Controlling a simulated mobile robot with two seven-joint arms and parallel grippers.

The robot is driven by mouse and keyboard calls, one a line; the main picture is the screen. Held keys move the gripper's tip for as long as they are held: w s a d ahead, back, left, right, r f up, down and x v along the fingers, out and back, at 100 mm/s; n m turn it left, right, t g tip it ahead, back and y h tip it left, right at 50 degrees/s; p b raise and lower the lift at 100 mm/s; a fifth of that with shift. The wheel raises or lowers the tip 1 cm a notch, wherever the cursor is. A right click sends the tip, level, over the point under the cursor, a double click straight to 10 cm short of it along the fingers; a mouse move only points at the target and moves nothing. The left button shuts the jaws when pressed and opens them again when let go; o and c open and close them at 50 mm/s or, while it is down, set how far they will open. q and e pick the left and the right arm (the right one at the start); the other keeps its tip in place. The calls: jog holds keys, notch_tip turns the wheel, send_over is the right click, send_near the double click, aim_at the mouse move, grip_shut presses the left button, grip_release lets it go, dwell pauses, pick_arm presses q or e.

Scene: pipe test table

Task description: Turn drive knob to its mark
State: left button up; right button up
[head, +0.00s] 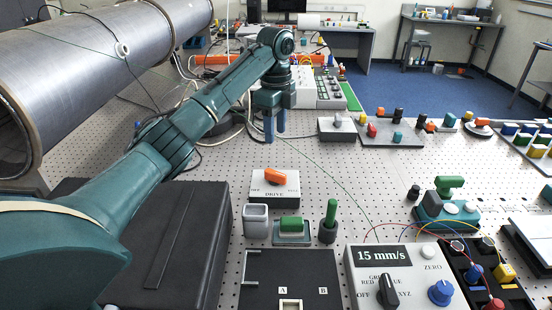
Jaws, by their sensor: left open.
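The drive knob (275,177) is an orange knob on top of a small white-faced box (288,190) labelled DRIVE, with a dark base, in the middle of the head view. The knob's long side lies roughly left to right, slightly slanted. Small lettering sits on either side of it; the mark itself is too small to make out. My left gripper (274,129) points down beyond and above the knob, apart from it. Its two blue fingers are parted and nothing shows between them. My right gripper is not in view.
In front of the drive box stand a grey cup (256,221), a green block (291,224) on a plate and a green peg (330,215). A display box (395,272) reads 15 mm/s. A large pipe (90,70) and black case (150,240) fill the left.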

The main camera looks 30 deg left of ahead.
aim_at(275, 173)
pick_arm(q)
notch_tip(275, 173, down, 13)
dwell(0.7)
grip_shut()
dwell(0.3)
